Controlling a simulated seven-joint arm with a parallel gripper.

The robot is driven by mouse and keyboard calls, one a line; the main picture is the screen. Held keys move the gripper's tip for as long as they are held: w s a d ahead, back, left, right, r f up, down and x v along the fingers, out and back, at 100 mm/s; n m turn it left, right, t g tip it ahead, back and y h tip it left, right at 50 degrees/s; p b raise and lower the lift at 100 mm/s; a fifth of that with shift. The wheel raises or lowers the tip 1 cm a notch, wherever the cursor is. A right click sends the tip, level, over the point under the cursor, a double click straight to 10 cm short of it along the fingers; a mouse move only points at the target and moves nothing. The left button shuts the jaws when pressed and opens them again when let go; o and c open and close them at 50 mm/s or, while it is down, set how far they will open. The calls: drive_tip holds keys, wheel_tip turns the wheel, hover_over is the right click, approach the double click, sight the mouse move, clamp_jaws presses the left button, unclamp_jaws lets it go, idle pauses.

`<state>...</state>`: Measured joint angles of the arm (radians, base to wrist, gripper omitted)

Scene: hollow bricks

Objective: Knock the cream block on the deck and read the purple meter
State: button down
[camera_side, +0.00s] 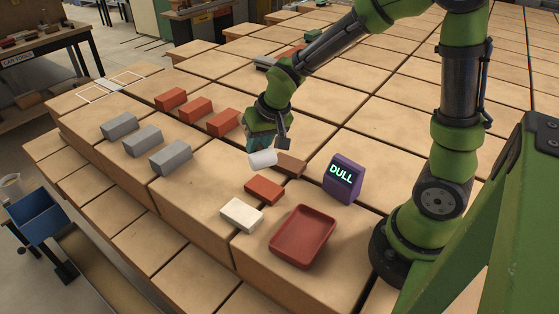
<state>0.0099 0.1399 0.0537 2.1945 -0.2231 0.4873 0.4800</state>
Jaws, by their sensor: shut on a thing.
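The purple meter (343,179) stands upright on the deck, right of centre, and its screen reads "DULL". A cream block (241,215) lies on the deck near the front edge, left of a red tray. My gripper (261,143) points down above the deck, up and right of this cream block and apart from it. It is shut on a white rounded piece (262,159), which shows just below the fingers. How the fingers grip it is hard to make out.
A red brick (264,190) lies between the cream block and the meter; a brown block (290,164) lies just right of my gripper. The red tray (302,237) is empty. Grey bricks (143,141) and red bricks (196,110) stand in rows at left.

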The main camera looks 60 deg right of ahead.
idle(0.3)
drive_tip(key=s+a+n, duration=0.1)
drive_tip(key=a+n, duration=0.1)
drive_tip(key=a, duration=0.8)
drive_tip(key=m, duration=0.2)
hover_over(238, 203)
drive_tip(key=shift+f, duration=2.95)
drive_tip(key=shift+f, duration=0.6)
drive_tip(key=shift+s+r, duration=0.1)
drive_tip(key=shift+r, duration=0.05)
wheel_tip(238, 203, up, 7)
